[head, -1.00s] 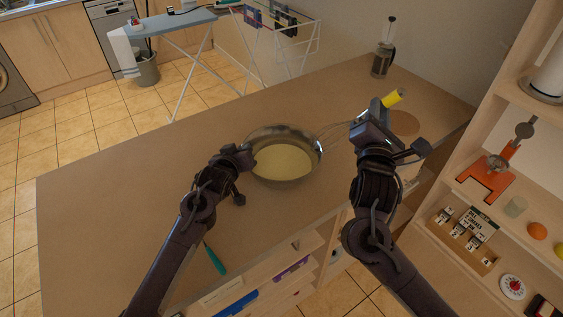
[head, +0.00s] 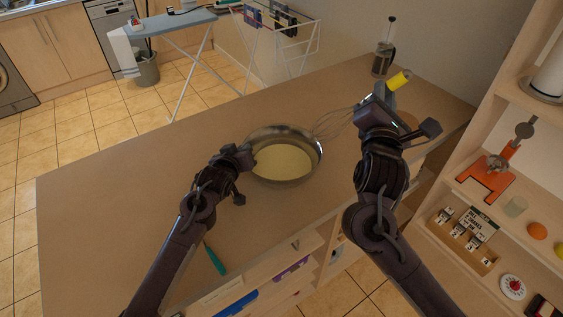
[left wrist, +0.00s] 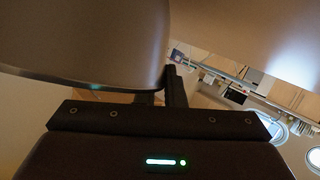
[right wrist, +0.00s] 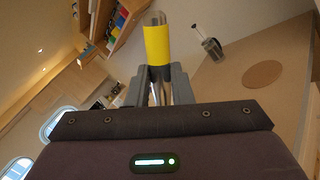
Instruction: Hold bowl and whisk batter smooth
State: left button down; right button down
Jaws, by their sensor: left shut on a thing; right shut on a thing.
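A metal bowl (head: 284,137) with smooth-looking pale yellow batter (head: 282,160) stands on the brown counter. My left gripper (head: 247,157) is shut on the bowl's left rim; the bowl's wall (left wrist: 90,40) fills the upper left of the left wrist view. My right gripper (head: 378,103) is shut on the whisk's handle, whose yellow end (head: 399,80) points up and right. The yellow part also shows between the fingers in the right wrist view (right wrist: 158,45). The whisk's wire loops (head: 335,122) point left, at the bowl's right rim; I cannot tell whether they touch it.
A French press (head: 383,55) stands at the counter's far right corner. A round brown mat (right wrist: 262,73) lies near it, partly behind my right gripper. A teal-handled tool (head: 215,259) lies near the front edge. Shelves stand at right. The counter's left side is clear.

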pick_arm(q)
jog(key=shift+f, duration=0.2)
jog(key=c, duration=1.5)
grip_release()
jog(key=shift+r, duration=0.1)
jog(key=shift+o, duration=0.2)
